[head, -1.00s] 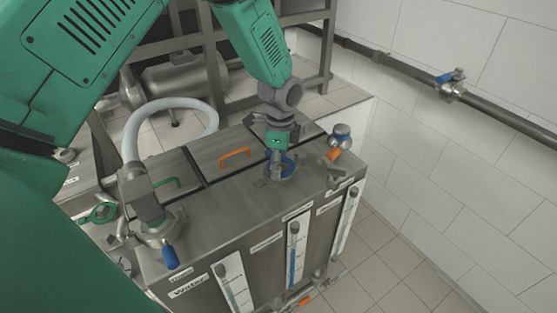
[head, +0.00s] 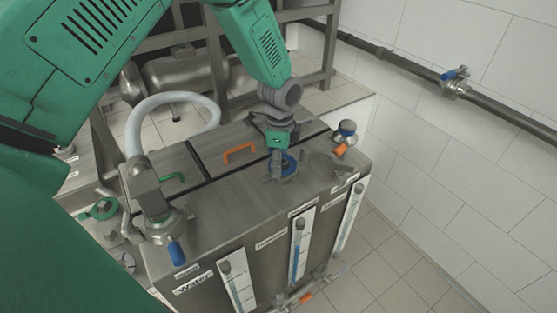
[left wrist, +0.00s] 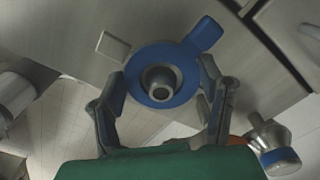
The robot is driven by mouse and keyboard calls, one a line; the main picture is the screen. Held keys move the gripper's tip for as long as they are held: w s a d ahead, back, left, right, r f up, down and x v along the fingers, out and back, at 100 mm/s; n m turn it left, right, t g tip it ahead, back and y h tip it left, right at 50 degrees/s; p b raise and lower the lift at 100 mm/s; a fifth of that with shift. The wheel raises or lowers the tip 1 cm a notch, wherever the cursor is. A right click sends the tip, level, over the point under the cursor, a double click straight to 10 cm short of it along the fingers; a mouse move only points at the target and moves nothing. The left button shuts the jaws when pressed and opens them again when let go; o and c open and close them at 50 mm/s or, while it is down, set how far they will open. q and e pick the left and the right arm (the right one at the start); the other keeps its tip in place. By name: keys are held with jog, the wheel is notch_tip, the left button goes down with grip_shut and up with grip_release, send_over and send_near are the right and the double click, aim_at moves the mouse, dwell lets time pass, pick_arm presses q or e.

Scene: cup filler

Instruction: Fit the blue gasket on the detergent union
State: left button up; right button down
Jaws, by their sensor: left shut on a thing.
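The blue gasket (head: 290,166) is a flat ring with a tab on top of the steel tank. In the left wrist view the gasket (left wrist: 135,70) encircles the round grey detergent union (left wrist: 160,80), and its tab points to the upper right. I cannot tell whether the gasket is fully seated or a little above the union's base. My left gripper (head: 280,170) reaches down from above. In the left wrist view the fingers of the left gripper (left wrist: 163,72) are on opposite sides of the gasket, shut on it. My right gripper is not in view.
A valve with an orange handle (head: 340,150) stands close to the right of the gripper. An orange lid handle (head: 239,152) is to the left. A hose coupling with a blue lever (head: 174,250) stands at the tank's front left. White level gauges (head: 300,250) line the front.

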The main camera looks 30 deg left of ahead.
pick_arm(q)
jog(key=o, duration=1.3)
jog(key=shift+s+f, duration=0.2)
jog(key=shift+f, duration=0.25)
jog(key=shift+w+d, duration=0.15)
jog(key=shift+w, duration=0.25)
jog(key=shift+r, duration=0.15)
notch_tip(320, 180, up, 16)
jog(key=p, duration=0.5)
jog(key=shift+w+r, duration=0.15)
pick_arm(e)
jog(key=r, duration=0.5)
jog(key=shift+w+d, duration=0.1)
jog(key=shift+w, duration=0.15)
